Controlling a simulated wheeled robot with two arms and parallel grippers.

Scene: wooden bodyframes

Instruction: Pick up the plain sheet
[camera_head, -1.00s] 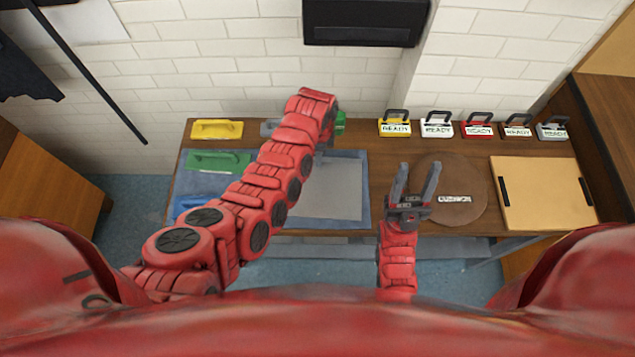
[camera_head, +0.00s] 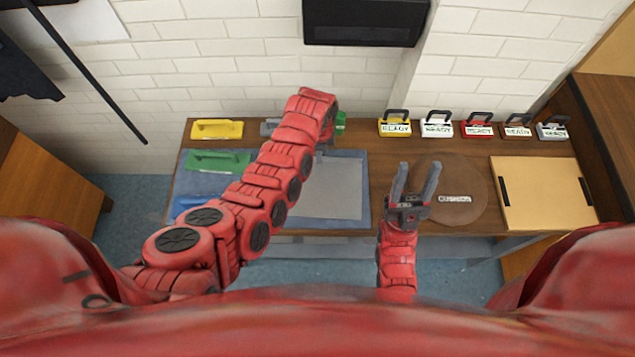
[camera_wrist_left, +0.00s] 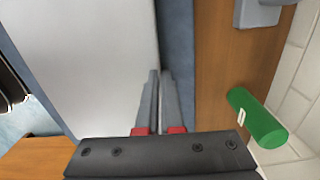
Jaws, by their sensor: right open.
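The plain sheet (camera_head: 340,188) is a flat pale grey rectangle on a blue mat (camera_head: 362,165) at the middle of the bench, partly hidden by my left arm. In the left wrist view the sheet (camera_wrist_left: 95,55) fills the upper left, with a blue mat strip to its right. My left gripper (camera_wrist_left: 160,72) points down near the sheet's right edge in that view. Its fingers look close together, with no object visible between them; contact with the sheet cannot be told. In the head view it is mostly hidden by its arm. My right gripper (camera_head: 416,167) is open and empty, left of the round brown disc.
The round disc (camera_head: 468,183) and a tan board (camera_head: 543,195) lie to the right. Several READY-labelled boxes (camera_head: 437,129) line the wall side. A green cylinder (camera_wrist_left: 258,118) is near my left gripper.

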